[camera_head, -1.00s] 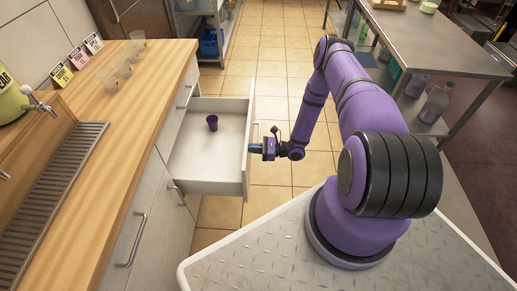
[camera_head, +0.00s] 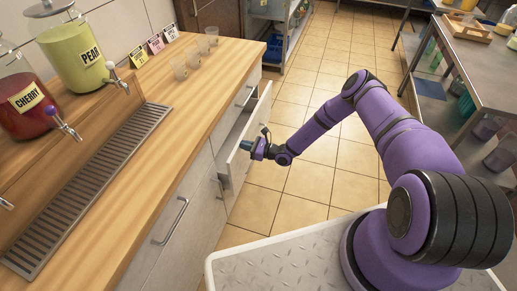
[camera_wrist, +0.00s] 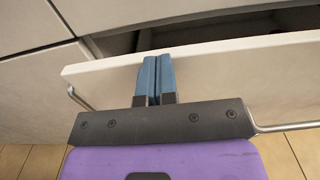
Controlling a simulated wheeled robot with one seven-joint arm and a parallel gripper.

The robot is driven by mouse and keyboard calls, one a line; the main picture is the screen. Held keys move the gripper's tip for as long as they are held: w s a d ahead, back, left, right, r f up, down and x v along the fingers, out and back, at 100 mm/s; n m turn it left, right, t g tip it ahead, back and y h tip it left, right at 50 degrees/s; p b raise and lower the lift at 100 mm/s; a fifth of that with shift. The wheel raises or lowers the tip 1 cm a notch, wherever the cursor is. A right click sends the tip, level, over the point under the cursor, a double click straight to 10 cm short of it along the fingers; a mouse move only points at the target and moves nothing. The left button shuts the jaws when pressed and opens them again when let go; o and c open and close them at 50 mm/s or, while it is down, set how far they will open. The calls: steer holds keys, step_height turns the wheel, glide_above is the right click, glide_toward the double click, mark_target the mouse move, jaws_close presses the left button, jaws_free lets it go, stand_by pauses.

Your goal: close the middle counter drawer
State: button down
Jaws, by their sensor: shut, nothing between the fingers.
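The middle counter drawer (camera_head: 238,157) is partly open, with its pale front standing out from the wooden-topped counter. My gripper (camera_head: 245,146) is at the top of the drawer front, with its fingers pointing at the counter. In the wrist view, the blue fingers (camera_wrist: 156,75) are together and lie over the top edge of the drawer front (camera_wrist: 215,62); they hold nothing. A dark gap of drawer interior shows behind the front. The drawer handle (camera_wrist: 284,126) shows partly behind the gripper body. Most of the drawer's inside is hidden.
Another drawer or door with a bar handle (camera_head: 171,222) lies nearer on the counter. Pear (camera_head: 82,57) and cherry (camera_head: 28,103) dispensers and several clear cups (camera_head: 195,58) stand on the counter. A metal table (camera_head: 487,60) is at right. The tiled floor between is clear.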

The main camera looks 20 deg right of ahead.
steer(key=shift+x, duration=1.35)
